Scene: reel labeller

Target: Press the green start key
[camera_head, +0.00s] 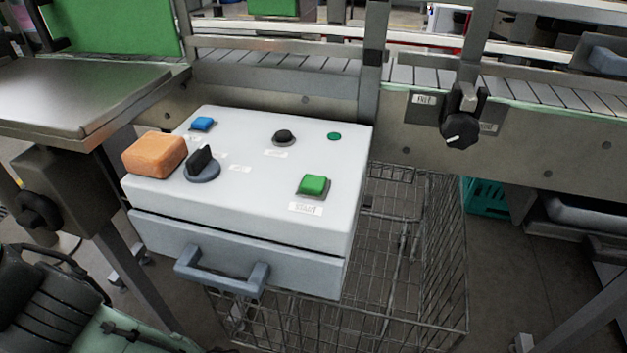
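The green start key (314,185) is a square green button in a dark frame. It sits on the right front of the white control box (250,213), with a label reading START just in front of it. Nothing covers the key, and nothing touches it. A small round green piece (334,136) sits farther back on the same top face. I cannot make out my gripper in this view.
The box top also bears an orange block (154,155), a black rotary switch (201,164), a blue button (202,124) and a black knob (284,137). A grey handle (222,280) juts from its front. A conveyor (280,78) runs behind; a wire basket (400,250) stands below right.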

